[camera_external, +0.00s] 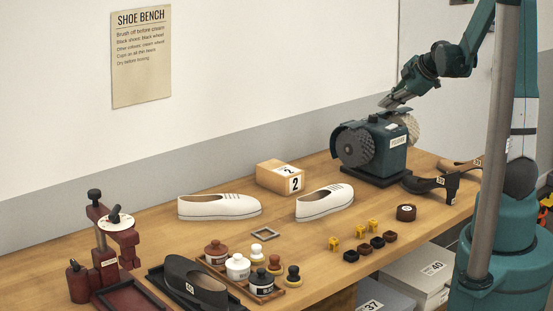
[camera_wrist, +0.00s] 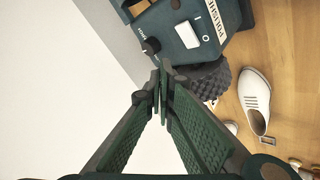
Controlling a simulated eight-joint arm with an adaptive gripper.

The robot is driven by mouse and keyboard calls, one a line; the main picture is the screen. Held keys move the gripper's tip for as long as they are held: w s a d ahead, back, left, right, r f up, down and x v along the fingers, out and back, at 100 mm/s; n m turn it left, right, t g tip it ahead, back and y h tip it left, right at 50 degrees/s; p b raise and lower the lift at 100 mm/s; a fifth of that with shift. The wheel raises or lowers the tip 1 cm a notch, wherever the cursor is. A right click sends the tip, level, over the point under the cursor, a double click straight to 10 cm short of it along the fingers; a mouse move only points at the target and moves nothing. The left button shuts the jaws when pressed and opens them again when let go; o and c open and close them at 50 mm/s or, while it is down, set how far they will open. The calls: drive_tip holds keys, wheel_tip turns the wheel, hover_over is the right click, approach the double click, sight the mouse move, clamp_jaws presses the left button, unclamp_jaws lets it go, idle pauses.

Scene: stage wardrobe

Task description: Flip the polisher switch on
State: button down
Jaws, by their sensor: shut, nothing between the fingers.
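The polisher (camera_external: 368,137) is a dark green machine on the far right of the bench, with a dark wheel on its left and a pale wheel on its right. Its white rocker switch (camera_wrist: 187,34) shows in the wrist view, beside the I and O marks and the POLISHER label. I cannot tell which way the switch is set. My gripper (camera_wrist: 161,88) is shut and empty, its tips below and left of the switch in that view, apart from it.
A dark knob (camera_wrist: 151,46) sits left of the switch. The wall is close behind.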

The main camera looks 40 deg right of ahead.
sight(385, 129)
drive_tip(key=shift+d+f+b, duration=0.2)
drive_tip(key=shift+f+b, duration=0.5)
drive_tip(key=shift+f, duration=0.4)
drive_tip(key=shift+d+f+b, duration=0.15)
drive_tip(key=shift+f+b, duration=0.55)
drive_tip(key=shift+f, duration=0.4)
drive_tip(key=shift+f, duration=0.15)
drive_tip(key=shift+f+b, duration=0.3)
drive_tip(key=shift+b, duration=0.1)
